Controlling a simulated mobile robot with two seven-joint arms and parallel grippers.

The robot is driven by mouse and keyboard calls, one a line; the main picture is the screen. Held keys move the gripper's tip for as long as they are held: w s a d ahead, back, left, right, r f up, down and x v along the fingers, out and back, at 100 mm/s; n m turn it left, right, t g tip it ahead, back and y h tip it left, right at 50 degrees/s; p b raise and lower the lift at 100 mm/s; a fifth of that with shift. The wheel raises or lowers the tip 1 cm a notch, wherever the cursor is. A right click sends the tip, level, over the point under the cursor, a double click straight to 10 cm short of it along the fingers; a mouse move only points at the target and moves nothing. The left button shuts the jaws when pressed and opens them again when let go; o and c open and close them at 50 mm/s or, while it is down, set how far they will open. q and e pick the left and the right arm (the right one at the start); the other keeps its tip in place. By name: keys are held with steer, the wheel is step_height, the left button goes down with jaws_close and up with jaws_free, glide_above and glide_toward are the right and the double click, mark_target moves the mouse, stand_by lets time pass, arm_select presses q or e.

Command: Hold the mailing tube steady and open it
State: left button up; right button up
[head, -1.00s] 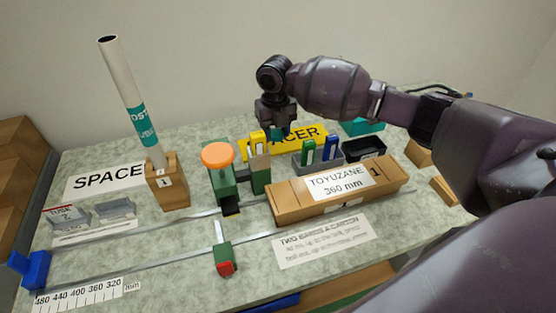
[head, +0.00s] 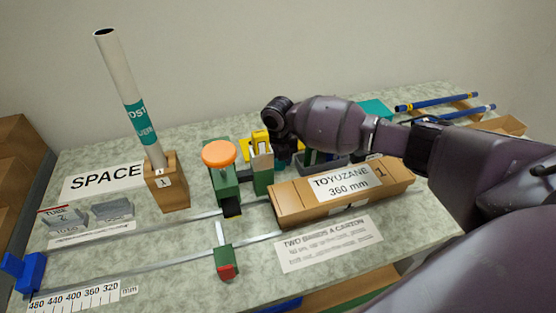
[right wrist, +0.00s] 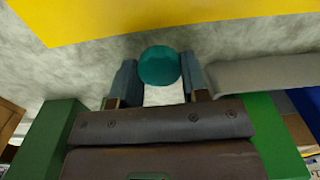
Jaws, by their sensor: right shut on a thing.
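The mailing tube (head: 125,95), white with a teal printed band, stands in a wooden block (head: 168,185) marked 1 at the left. Its upper end looks dark and open. My right gripper (head: 287,150) is low at the back of the table, right of the green clamp posts, and partly hidden in the head view. In the right wrist view its two fingers are shut on a round teal cap (right wrist: 159,65), just over the grey tabletop beside a yellow sign. The right gripper is well away from the tube. My left gripper is not in view.
A green stand with an orange knob (head: 219,154) is between tube and gripper. A long TOYUZANE carton (head: 290,205) lies in front of the gripper. Metal rails and a ruler run along the front left. Blue rods (head: 435,102) lie at the back right.

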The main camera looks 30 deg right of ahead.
mark_target(278, 162)
steer(key=shift+r, duration=0.1)
steer(key=o, duration=0.6)
steer(key=shift+f, duration=0.2)
steer(key=shift+o, duration=0.7)
step_height(278, 162, up, 12)
steer(key=p, duration=0.1)
steer(key=shift+r+p, duration=0.25)
steer(key=shift+p, duration=0.15)
